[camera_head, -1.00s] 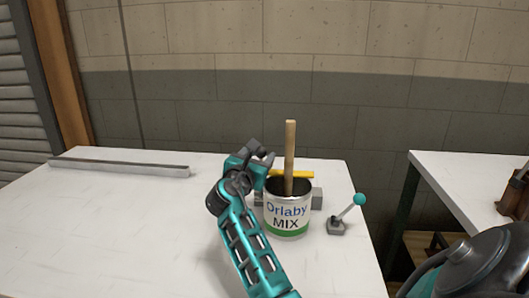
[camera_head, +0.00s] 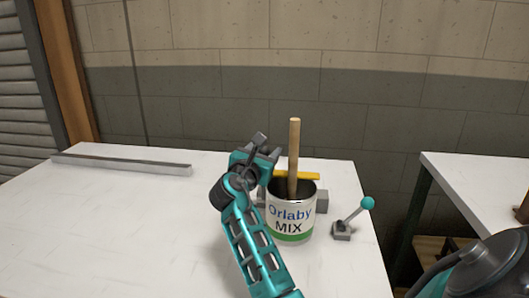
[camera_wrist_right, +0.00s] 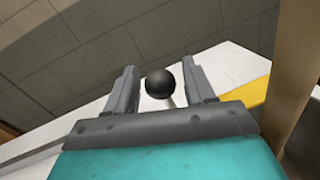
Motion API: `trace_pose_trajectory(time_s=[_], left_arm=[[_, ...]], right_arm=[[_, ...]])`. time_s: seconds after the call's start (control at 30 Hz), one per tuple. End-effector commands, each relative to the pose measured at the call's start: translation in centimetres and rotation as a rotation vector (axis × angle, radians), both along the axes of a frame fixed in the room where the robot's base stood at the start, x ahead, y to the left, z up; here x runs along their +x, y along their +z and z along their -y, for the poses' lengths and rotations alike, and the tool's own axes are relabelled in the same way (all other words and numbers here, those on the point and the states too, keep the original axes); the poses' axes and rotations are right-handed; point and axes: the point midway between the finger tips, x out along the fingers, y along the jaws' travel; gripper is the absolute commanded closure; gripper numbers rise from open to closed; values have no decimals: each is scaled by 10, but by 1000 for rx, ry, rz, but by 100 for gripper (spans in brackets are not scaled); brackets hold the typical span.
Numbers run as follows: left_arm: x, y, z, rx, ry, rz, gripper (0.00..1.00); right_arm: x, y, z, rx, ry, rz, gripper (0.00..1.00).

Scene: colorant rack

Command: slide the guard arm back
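The guard arm (camera_head: 309,176) is a yellow bar behind the wooden stick in the paint can (camera_head: 290,217) in the head view; its left part is hidden by my gripper. The bar also shows in the right wrist view (camera_wrist_right: 253,97) at the right. A black ball knob (camera_wrist_right: 160,83) on a pale stem stands between the fingers of my right gripper (camera_wrist_right: 163,82) there. The fingers are apart, with visible gaps beside the knob. In the head view my right gripper (camera_head: 262,150) is just left of the can. My left gripper is not in view.
The wooden stick (camera_head: 293,158) stands upright in the can. A small lever with a teal ball (camera_head: 367,203) is right of the can. A long metal bar (camera_head: 122,166) lies at the back left of the white table (camera_head: 110,230). The table's left side is clear.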

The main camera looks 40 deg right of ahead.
Motion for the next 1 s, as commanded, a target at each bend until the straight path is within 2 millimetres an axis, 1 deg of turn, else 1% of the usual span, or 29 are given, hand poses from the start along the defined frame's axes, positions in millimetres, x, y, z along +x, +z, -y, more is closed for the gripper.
trace_pose_trajectory(time_s=[0.03,0.07,0.53,0.83,0.93,1.0], left_arm=[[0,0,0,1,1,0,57],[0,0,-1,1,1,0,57],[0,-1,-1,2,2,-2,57],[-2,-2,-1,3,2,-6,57],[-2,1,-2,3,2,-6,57],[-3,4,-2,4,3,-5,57]], right_arm=[[0,0,0,0,0,0,52],[0,0,0,0,0,0,54],[0,0,0,0,0,0,99],[0,0,1,0,0,0,100],[6,2,7,-3,1,-1,100],[12,2,14,-5,1,-2,100]])
